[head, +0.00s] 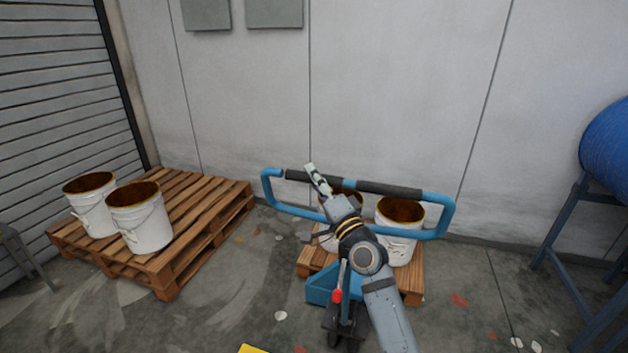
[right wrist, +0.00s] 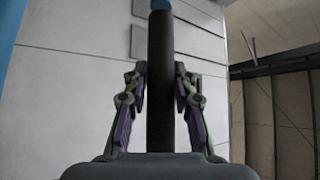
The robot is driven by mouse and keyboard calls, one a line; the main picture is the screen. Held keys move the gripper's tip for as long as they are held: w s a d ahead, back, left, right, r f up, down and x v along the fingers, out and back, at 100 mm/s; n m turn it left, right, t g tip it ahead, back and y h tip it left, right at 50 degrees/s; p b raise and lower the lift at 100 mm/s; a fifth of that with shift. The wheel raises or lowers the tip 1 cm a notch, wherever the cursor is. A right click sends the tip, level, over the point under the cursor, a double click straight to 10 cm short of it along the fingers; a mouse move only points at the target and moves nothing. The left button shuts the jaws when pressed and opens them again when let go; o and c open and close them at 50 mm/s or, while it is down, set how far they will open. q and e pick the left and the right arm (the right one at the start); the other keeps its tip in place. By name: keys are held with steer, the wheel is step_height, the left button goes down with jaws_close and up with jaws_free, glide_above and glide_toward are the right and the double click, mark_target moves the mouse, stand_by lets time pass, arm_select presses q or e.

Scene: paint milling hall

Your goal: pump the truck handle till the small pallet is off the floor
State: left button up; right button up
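The truck handle (head: 447,222) is a blue loop with dark grips, raised in front of the wall in the head view. My right gripper (head: 318,180) lies across its top bar, left of the middle. In the right wrist view the dark grip (right wrist: 161,85) runs between both fingers, which close in against its sides. The small pallet (head: 412,291) stands behind the truck with two white buckets, one (head: 399,245) at the right and one mostly hidden by my arm. Whether a gap is under the pallet cannot be told. My left gripper is out of view.
A larger wooden pallet (head: 214,213) at the left holds two white buckets, one (head: 140,219) nearer the front. A blue drum (head: 607,150) on a stand is at the right. The wall is close behind the small pallet. Floor between the pallets is open.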

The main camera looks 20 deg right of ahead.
steer(key=o, duration=0.4)
steer(key=shift+w+d+f, duration=0.1)
steer(key=shift+w+f, duration=0.1)
steer(key=shift+f, duration=0.4)
steer(key=shift+w+d+f, duration=0.1)
steer(key=shift+w+f, duration=0.05)
steer(key=shift+f, duration=0.4)
steer(key=shift+o, duration=0.2)
steer(key=shift+r, duration=0.25)
steer(key=shift+s+d, duration=0.1)
steer(key=shift+s, duration=0.05)
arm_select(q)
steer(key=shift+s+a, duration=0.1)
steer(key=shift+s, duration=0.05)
arm_select(e)
steer(key=v, duration=1.1)
steer(key=shift+s, duration=0.35)
steer(key=shift+f, duration=0.1)
